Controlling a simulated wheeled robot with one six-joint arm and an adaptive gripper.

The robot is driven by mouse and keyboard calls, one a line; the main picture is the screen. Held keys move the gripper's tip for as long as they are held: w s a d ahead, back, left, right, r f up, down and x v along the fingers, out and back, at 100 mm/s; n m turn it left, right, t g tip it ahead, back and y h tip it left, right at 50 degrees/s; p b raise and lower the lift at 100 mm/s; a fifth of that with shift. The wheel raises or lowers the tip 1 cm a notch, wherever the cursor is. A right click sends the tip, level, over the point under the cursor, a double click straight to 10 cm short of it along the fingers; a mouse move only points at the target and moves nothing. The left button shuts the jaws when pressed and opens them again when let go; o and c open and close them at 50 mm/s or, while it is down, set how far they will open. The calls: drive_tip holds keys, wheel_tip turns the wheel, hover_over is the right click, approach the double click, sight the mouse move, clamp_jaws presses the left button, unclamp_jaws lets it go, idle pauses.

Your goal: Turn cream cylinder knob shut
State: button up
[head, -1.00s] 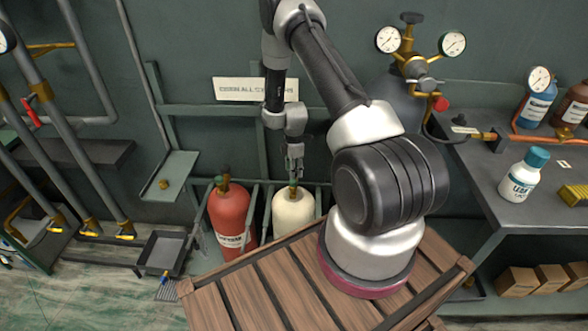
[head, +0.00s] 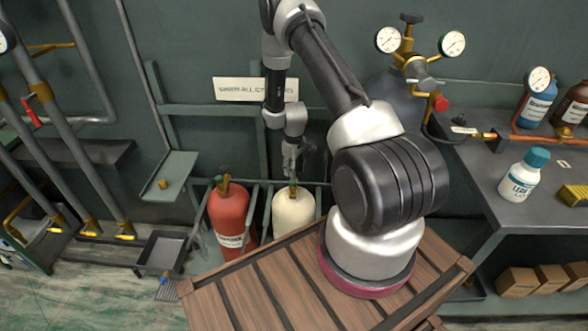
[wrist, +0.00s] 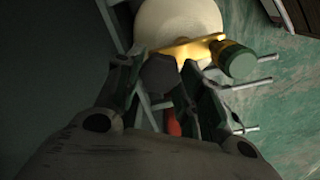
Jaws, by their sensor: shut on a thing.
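The cream cylinder (head: 293,211) stands upright in the rack against the wall, next to the red cylinder. In the wrist view its rounded top (wrist: 180,20) lies beyond my fingers, with a brass valve (wrist: 190,46) on it. A green cap-like part (wrist: 238,61) sticks out at the right end of the brass. A dark grey knob (wrist: 160,73) shows between my fingertips. My gripper (head: 292,172) points down over the cream cylinder's valve and is shut on this knob. In the head view the knob is mostly hidden by my fingers.
The red cylinder (head: 230,215) with its own valve stands close on the left. Green rack bars (head: 265,212) run beside both cylinders. A wall sign (head: 240,89) is partly behind my arm. A workbench (head: 490,160) with bottles stands at the right.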

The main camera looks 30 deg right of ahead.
drive_tip(key=m, duration=0.4)
drive_tip(key=shift+m, duration=0.3)
drive_tip(key=m, duration=0.4)
drive_tip(key=shift+m, duration=0.3)
drive_tip(key=m, duration=0.4)
drive_tip(key=shift+m, duration=2.4)
drive_tip(key=o, duration=1)
